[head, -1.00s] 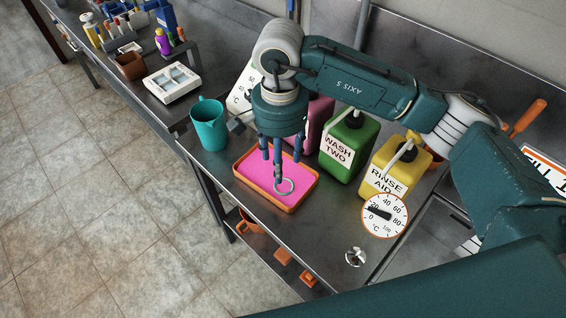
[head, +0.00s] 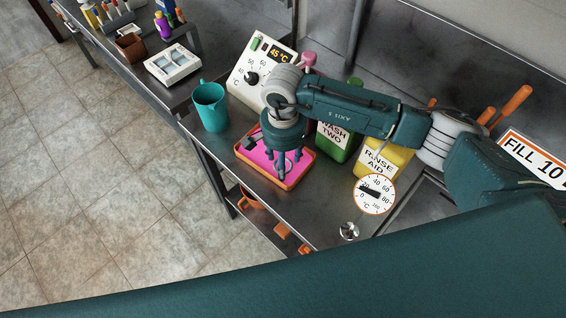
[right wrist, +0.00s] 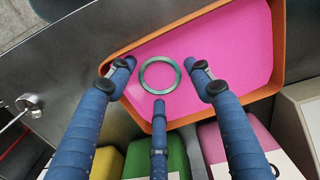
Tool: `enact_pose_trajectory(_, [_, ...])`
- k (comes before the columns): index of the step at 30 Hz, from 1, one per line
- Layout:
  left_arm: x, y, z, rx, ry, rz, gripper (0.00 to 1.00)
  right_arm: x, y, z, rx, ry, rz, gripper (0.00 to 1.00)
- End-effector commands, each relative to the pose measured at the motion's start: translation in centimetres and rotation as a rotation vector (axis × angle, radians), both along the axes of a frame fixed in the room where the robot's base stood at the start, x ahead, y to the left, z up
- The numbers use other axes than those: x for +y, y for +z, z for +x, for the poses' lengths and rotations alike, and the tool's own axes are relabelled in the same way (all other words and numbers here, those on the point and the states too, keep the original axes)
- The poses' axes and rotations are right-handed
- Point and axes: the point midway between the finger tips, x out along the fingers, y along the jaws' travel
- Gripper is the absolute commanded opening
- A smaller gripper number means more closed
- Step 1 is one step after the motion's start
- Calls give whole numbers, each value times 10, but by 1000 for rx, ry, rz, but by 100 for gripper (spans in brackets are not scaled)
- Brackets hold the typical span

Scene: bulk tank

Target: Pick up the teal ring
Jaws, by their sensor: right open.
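The teal ring (right wrist: 160,75) lies flat on the pink floor (right wrist: 215,50) of a shallow orange-rimmed tray. In the head view, the tray (head: 289,187) is on the steel bench and the ring is largely hidden by my right gripper (head: 281,166). The right gripper has three blue fingers, spread open and pointing down over the tray. In the right wrist view, the ring sits between the spread fingers, with clear gaps at left and right; the lower finger's tip is close to its near edge. Nothing is held. My left gripper is not in view.
A teal jug (head: 210,108) stands left of the tray. A control panel (head: 255,75), a green bottle (head: 334,141), a yellow bottle (head: 384,160) and a round dial (head: 374,194) stand behind and right. The bench front edge is close to the tray.

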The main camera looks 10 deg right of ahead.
Motion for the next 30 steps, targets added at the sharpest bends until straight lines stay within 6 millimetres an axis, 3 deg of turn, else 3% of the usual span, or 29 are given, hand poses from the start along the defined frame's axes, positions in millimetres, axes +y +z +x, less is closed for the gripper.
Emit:
enact_pose_trajectory(5, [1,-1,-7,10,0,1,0,0,-1,0,0,1,0,51])
enact_pose_trajectory(10, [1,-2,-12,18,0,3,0,0,-1,0,0,0,0,23])
enact_pose_trajectory(23, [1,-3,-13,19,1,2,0,0,3,1,-1,0,0,23])
enact_pose_trajectory(30, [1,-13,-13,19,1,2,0,0,28,1,-5,1,0,23])
